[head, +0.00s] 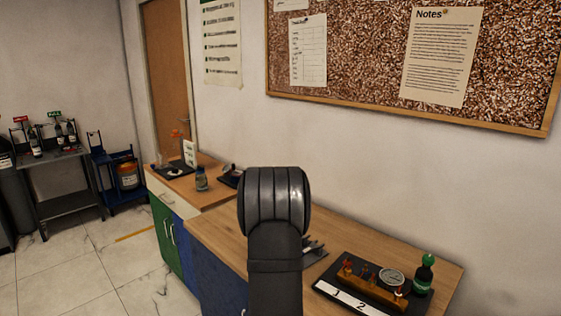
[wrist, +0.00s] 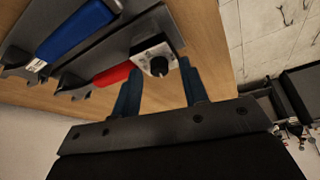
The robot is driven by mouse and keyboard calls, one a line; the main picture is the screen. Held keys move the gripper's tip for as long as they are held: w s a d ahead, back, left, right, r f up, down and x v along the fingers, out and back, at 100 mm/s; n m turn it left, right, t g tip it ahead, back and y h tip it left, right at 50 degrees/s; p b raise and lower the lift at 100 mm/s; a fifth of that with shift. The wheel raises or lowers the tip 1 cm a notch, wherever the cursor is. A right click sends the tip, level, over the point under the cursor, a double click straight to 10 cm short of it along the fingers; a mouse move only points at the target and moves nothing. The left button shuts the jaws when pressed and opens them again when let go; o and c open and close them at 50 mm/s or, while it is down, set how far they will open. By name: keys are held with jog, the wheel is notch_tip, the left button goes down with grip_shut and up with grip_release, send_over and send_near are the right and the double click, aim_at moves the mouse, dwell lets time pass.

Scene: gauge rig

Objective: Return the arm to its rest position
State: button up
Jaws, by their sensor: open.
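My gripper (wrist: 160,95) shows in the wrist view with its two dark blue fingers apart. Nothing is clearly held between them. Beyond the fingertips is a small pale box with a black knob (wrist: 157,62), on or beside a dark grey tray (wrist: 185,18). I cannot tell whether the fingers touch the box. In the head view my arm rises in the middle and hides part of the wooden bench (head: 222,226); my gripper's fingers are not clear there.
Blue-handled (wrist: 75,30) and red-handled (wrist: 112,75) tools lie beside the box. A corkboard (head: 375,60) hangs behind. Open tiled floor (head: 90,270) lies left.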

jog(key=shift+a+m+h, duration=0.15)
jog(key=shift+m+h, duration=0.65)
jog(key=shift+m, duration=1.1)
jog(key=shift+m, duration=0.3)
jog(key=o, duration=1.3)
jog(key=d+r, duration=0.2)
jog(key=d, duration=0.2)
jog(key=d+r+n+h, duration=0.1)
jog(key=d+r, duration=0.2)
jog(key=d, duration=0.2)
jog(key=d+r+n, duration=0.1)
jog(key=d+r, duration=0.1)
jog(key=d, duration=0.2)
jog(key=shift+s+d+r+h, duration=0.15)
jog(key=shift+s+r+h, duration=0.15)
jog(key=shift+s, duration=0.1)
jog(key=s+d+r+n+g+h, duration=0.1)
jog(key=s+d+r+n, duration=0.1)
jog(key=s+d+r, duration=0.55)
jog(key=s+d+r+n+g+h, duration=0.1)
jog(key=s+d+r+n, duration=0.3)
jog(key=d, duration=0.7)
jog(key=s+d+r+g+h, duration=0.1)
jog(key=s+d+r, duration=0.4)
jog(key=d+r, duration=0.3)
jog(key=x, duration=1.1)
jog(key=shift+d+f, duration=0.1)
jog(key=shift+d, duration=0.15)
